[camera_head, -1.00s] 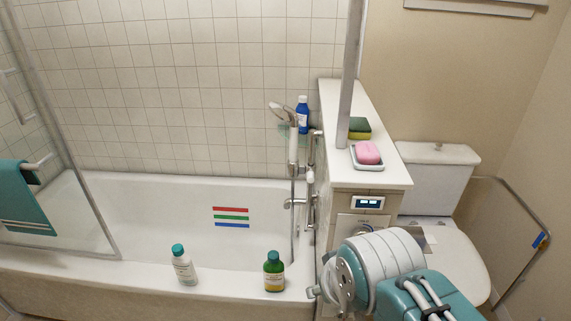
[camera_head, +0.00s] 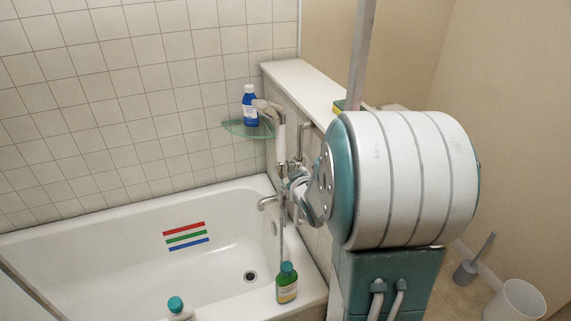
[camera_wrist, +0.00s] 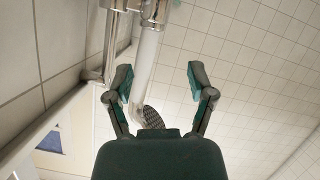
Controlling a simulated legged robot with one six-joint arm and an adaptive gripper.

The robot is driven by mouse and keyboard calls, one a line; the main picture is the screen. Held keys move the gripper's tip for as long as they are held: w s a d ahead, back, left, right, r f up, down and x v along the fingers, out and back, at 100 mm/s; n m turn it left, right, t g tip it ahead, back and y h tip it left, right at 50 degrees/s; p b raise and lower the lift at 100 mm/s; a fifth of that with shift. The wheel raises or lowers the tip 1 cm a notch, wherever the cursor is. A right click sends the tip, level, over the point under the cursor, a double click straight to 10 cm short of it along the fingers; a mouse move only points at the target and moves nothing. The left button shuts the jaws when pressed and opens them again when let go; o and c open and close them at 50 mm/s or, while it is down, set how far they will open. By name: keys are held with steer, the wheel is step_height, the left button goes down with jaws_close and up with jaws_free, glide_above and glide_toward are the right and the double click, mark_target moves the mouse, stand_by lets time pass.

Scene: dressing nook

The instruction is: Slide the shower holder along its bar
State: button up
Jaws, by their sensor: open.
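The white shower handset (camera_head: 281,135) hangs nearly upright by the tiled corner, head at the top. In the wrist view its white handle (camera_wrist: 146,62) stands between my fingers, nearer the left one, apparently untouched. My gripper (camera_wrist: 158,68) is open and empty, with one finger on each side. A chrome bar (camera_wrist: 110,48) runs to the left of the handle. A chrome fitting at the top edge of the wrist view looks like the holder (camera_wrist: 155,12).
A glass corner shelf (camera_head: 240,130) bears a blue bottle (camera_head: 250,108) close to the shower head. A green bottle (camera_head: 287,285) stands on the tub rim below. The tub (camera_head: 110,235) is open to the left.

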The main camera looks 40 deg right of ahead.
steer(key=t, duration=0.2)
glide_toward(291, 170)
steer(key=s, duration=0.1)
steer(key=shift+s+d+f+t, duration=0.95)
steer(key=shift+d+f+t, duration=0.15)
steer(key=shift+d+t, duration=0.2)
steer(key=x, duration=1)
steer(key=shift+d+f, duration=0.1)
steer(key=shift+d, duration=0.05)
jaws_close()
